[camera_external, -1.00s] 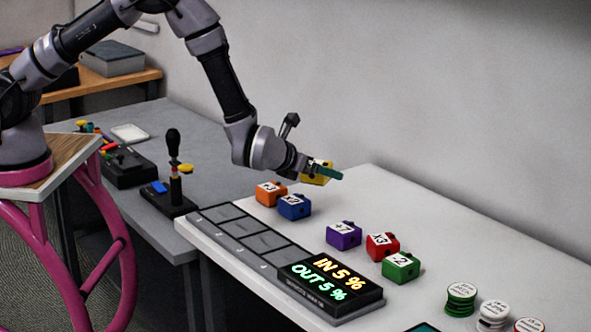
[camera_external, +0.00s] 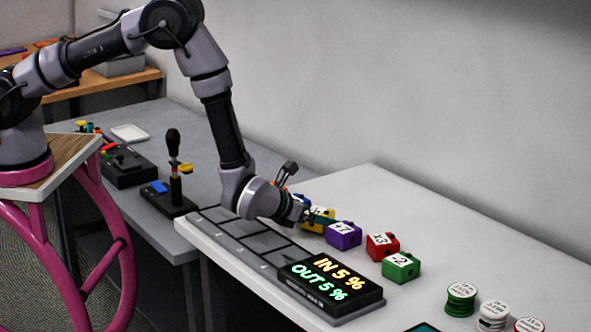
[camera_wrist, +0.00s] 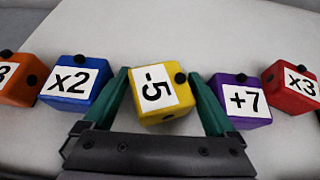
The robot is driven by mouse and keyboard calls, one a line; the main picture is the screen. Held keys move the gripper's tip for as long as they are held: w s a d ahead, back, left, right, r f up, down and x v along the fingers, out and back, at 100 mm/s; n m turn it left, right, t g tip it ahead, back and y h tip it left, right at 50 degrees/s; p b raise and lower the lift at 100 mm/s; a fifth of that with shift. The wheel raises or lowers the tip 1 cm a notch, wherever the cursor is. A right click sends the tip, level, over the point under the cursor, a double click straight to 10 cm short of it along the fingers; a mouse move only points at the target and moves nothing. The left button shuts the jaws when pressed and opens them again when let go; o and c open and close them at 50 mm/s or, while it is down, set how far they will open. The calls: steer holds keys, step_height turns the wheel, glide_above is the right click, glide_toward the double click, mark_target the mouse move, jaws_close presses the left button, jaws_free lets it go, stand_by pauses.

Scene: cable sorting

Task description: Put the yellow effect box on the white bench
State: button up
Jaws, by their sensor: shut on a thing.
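The yellow effect box (camera_wrist: 160,92), labelled -5, is between the two green fingers of my gripper (camera_wrist: 167,100) in the wrist view. My gripper is shut on it. In the external view the yellow box (camera_external: 321,214) shows partly behind my gripper (camera_external: 312,216), low over the white bench (camera_external: 450,235). It sits in the row between the blue box (camera_wrist: 75,83) and the purple box (camera_wrist: 240,102). I cannot tell whether it touches the bench.
The red box (camera_external: 382,246) and green box (camera_external: 401,268) stand to the right. An orange box (camera_wrist: 20,80) is at the wrist view's left edge. A slotted tray (camera_external: 250,235) with a lit display (camera_external: 330,281) lies along the front edge. Labelled spools (camera_external: 461,298) stand at the near right.

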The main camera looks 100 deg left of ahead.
steer(key=shift+f, duration=0.15)
steer(key=o, duration=1.2)
steer(key=shift+c, duration=0.2)
